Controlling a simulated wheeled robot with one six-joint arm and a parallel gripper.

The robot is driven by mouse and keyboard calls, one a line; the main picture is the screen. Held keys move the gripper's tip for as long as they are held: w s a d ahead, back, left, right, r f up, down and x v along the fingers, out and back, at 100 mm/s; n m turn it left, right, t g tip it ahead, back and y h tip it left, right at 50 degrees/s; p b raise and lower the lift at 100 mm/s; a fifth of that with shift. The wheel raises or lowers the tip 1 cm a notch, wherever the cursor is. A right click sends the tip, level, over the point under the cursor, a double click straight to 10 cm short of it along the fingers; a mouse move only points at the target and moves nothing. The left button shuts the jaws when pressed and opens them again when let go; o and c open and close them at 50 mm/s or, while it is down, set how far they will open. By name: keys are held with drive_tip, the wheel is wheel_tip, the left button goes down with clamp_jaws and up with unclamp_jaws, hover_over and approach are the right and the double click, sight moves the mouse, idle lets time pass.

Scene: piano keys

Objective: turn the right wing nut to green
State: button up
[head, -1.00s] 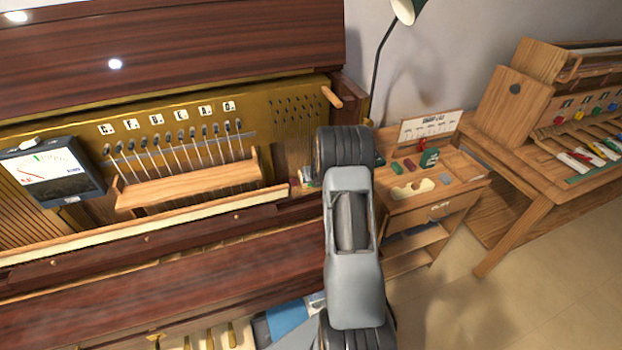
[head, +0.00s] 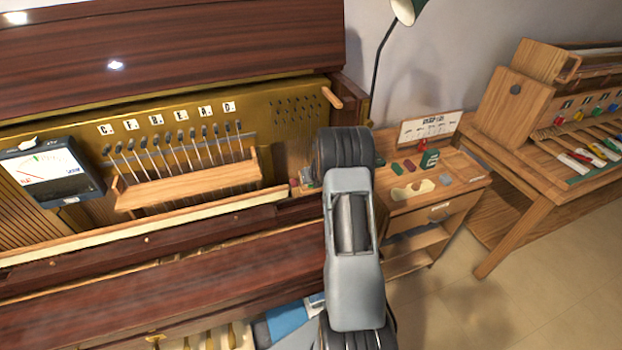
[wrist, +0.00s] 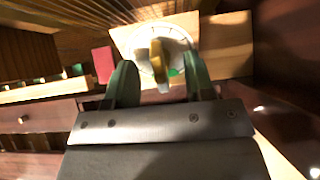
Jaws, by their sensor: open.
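The brass wing nut (wrist: 158,62) stands on a round white dial (wrist: 177,36) in the wrist view. A green patch (wrist: 175,72) shows on the dial's lower right part, beside the nut. The nut's wing points roughly up and down in the picture. My gripper (wrist: 158,68) is open, with one green finger on each side of the nut. Gaps show between the fingers and the nut; I cannot tell their depth against it. In the head view my arm hides the nut and the gripper.
A red block (wrist: 103,64) lies left of the dial. Dark wood of the piano (wrist: 287,45) rises at the right. In the head view a meter (head: 48,172) stands at the left, and a small workbench (head: 455,198) stands right of my arm.

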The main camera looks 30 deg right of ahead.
drive_tip(key=shift+r, duration=0.1)
drive_tip(key=p+v, duration=0.2)
drive_tip(key=v, duration=0.9)
idle(1.0)
idle(0.5)
